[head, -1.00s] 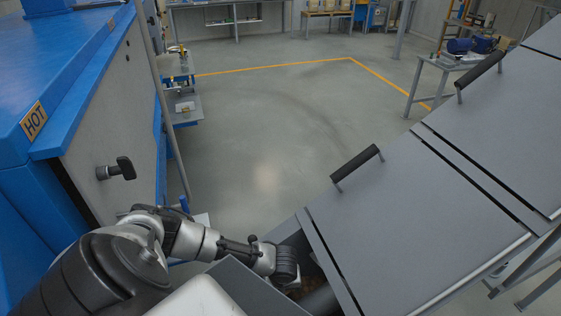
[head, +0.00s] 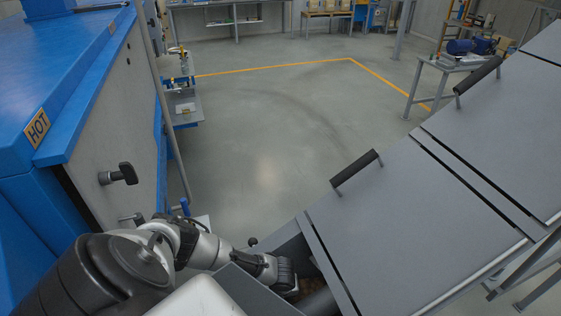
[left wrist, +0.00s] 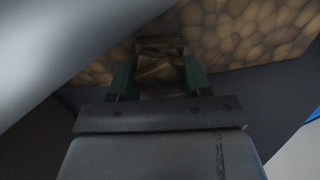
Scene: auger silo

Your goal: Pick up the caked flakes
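A brown, blocky lump of caked flakes (left wrist: 160,72) shows in the left wrist view, between the green fingertips of my left gripper (left wrist: 160,78). The fingers stand close on both sides of the lump, with no clear gap visible; the dim picture does not show whether they press on it. Behind it lies a bed of tan-brown flakes (left wrist: 235,32). In the head view my left gripper (head: 283,280) reaches down into the open grey trough, and its fingertips are hidden. My right gripper is in neither view.
Grey cover plates with black handles (head: 356,171) close the trough to the right. Dark trough walls (head: 262,292) stand close around my left gripper. A blue machine (head: 60,80) with a HOT label is at left. The floor (head: 270,130) beyond is clear.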

